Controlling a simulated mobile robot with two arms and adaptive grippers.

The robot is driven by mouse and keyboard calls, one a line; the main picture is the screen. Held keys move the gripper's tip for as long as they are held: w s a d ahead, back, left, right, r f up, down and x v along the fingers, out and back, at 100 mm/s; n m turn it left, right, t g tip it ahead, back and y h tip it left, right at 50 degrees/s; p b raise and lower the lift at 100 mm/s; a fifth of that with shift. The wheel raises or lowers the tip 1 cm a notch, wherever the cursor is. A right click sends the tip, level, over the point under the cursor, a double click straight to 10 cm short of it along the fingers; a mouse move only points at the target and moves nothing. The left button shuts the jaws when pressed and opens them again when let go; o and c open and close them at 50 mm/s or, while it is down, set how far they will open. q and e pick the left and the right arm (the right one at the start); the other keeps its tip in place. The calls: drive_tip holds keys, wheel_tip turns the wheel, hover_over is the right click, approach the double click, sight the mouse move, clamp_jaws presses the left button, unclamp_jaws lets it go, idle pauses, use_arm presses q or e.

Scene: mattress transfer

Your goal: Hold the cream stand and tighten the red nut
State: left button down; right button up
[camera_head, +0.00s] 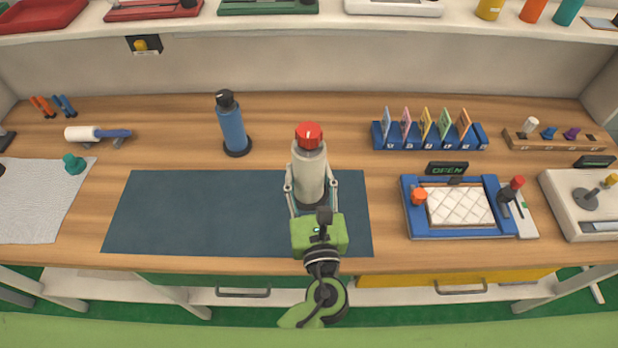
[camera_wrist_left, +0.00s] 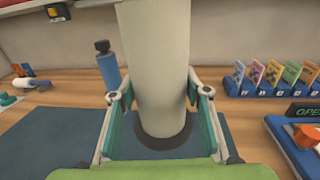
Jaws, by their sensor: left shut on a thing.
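The cream stand (camera_head: 310,168) is upright near the right end of the dark blue mat (camera_head: 190,215). The red nut (camera_head: 308,135) sits on top of it. My left gripper (camera_head: 311,188) is shut around the lower part of the stand, one finger on each side. In the left wrist view the stand (camera_wrist_left: 155,60) fills the space between the fingers of the gripper (camera_wrist_left: 158,95), and its dark base shows below; the nut is out of that view. My right gripper is in neither view.
A blue bottle-like stand with a black top (camera_head: 231,128) is at the back left, also in the left wrist view (camera_wrist_left: 108,68). A blue-framed tray (camera_head: 408,205) is to the right. A card rack (camera_head: 480,135) stands behind it. The mat's left part is clear.

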use_arm(q)
drive_tip(key=shift+w+r, duration=0.2)
drive_tip(key=shift+w, duration=1.35)
drive_tip(key=shift+f+b, duration=4.8)
drive_tip(key=shift+f, duration=1.65)
drive_tip(key=shift+r, duration=0.1)
